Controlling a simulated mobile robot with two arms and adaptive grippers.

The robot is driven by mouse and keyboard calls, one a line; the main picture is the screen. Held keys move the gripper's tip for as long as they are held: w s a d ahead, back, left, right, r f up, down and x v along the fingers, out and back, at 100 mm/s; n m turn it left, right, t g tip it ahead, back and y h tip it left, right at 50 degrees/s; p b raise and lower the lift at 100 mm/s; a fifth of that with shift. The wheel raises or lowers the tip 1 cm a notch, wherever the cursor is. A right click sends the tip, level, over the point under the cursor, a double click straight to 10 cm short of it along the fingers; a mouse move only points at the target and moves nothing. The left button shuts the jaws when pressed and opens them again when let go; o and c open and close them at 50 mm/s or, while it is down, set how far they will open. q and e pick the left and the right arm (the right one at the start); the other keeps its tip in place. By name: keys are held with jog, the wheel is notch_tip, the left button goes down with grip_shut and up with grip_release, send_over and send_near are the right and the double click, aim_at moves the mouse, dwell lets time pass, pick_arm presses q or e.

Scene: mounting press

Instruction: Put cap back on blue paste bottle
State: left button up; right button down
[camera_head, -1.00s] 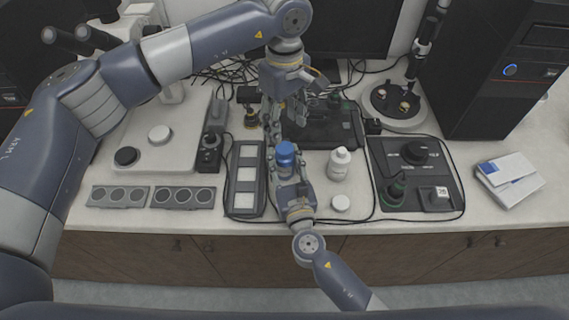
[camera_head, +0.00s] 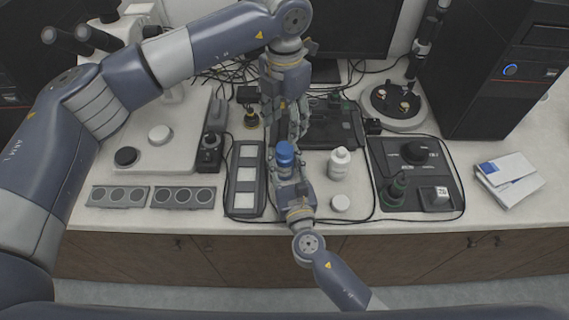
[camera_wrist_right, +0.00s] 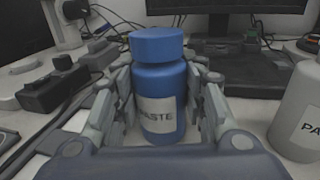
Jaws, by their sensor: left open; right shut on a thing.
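The blue paste bottle (camera_wrist_right: 160,95) stands upright in the right wrist view, with part of its "PASTE" label showing. The blue cap (camera_wrist_right: 157,45) sits on top of it; I cannot tell whether it is screwed tight. The cap also shows in the head view (camera_head: 284,148). My right gripper (camera_head: 287,172) is shut on the blue bottle, with one finger on each side of its body. My left gripper (camera_head: 285,132) is open and points down just above the cap, its fingers spread to either side.
A white bottle (camera_head: 338,166) stands right of the blue one, with a white round lid (camera_head: 341,203) in front of it. A black-framed tray (camera_head: 245,203) lies to the left. A black device (camera_head: 414,180) is at the right.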

aim_at(285, 148)
pick_arm(q)
jog(key=n, duration=2.2)
jog(key=shift+f, duration=0.1)
jog(key=shift+f, duration=3.95)
jog(key=shift+c, duration=0.2)
